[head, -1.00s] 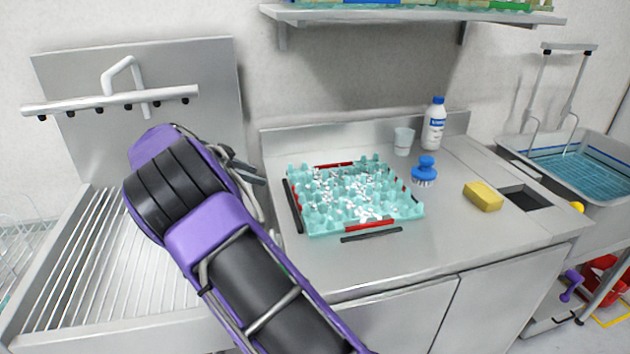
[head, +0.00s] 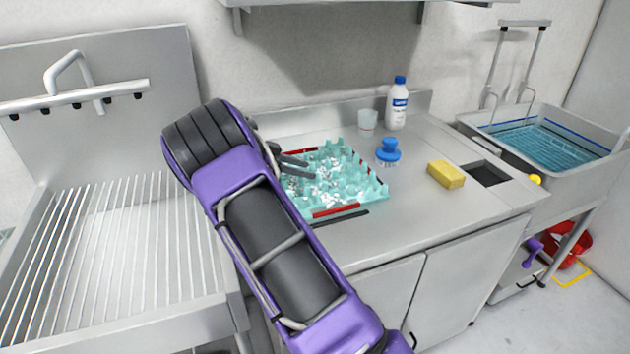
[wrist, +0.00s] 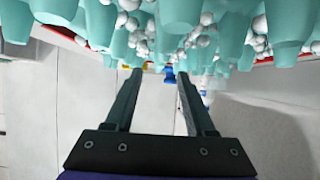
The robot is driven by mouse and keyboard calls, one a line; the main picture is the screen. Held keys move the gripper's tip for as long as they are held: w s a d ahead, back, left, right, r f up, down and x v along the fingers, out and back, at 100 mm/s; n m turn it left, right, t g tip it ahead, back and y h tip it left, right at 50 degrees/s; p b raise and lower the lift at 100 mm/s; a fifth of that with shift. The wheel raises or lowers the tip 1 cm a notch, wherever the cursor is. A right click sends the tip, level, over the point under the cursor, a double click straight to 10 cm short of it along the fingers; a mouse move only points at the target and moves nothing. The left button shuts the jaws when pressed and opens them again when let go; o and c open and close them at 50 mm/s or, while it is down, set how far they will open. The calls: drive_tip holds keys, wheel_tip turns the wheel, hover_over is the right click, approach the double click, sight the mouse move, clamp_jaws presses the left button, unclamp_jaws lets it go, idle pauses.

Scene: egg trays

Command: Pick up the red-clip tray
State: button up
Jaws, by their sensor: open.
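The red-clip tray (head: 377,200) is a teal egg tray on the steel counter, with white bits scattered in its cups. One red clip (head: 336,211) lies along its front edge and another (head: 300,151) along its back edge. My gripper (head: 303,167) is open and empty at the tray's left part, and my arm hides the tray's left side. In the wrist view, the open fingers (wrist: 160,78) point toward the teal cups (wrist: 120,42) across the top. Red shows at both upper sides there. I cannot tell whether the fingers touch the tray.
A dark bar (head: 342,218) lies in front of the tray. A blue brush (head: 388,152), a clear cup (head: 367,122), a white bottle (head: 397,105) and a yellow sponge (head: 446,174) stand to the right. A ribbed steel drainer (head: 110,250) is at the left. A shelf hangs above.

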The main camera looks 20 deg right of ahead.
sight(318, 174)
drive_tip(key=x, duration=0.5)
drive_tip(key=shift+d+f+p, duration=0.15)
drive_tip(key=shift+f+p, duration=0.15)
drive_tip(key=shift+f, duration=0.05)
clamp_jaws()
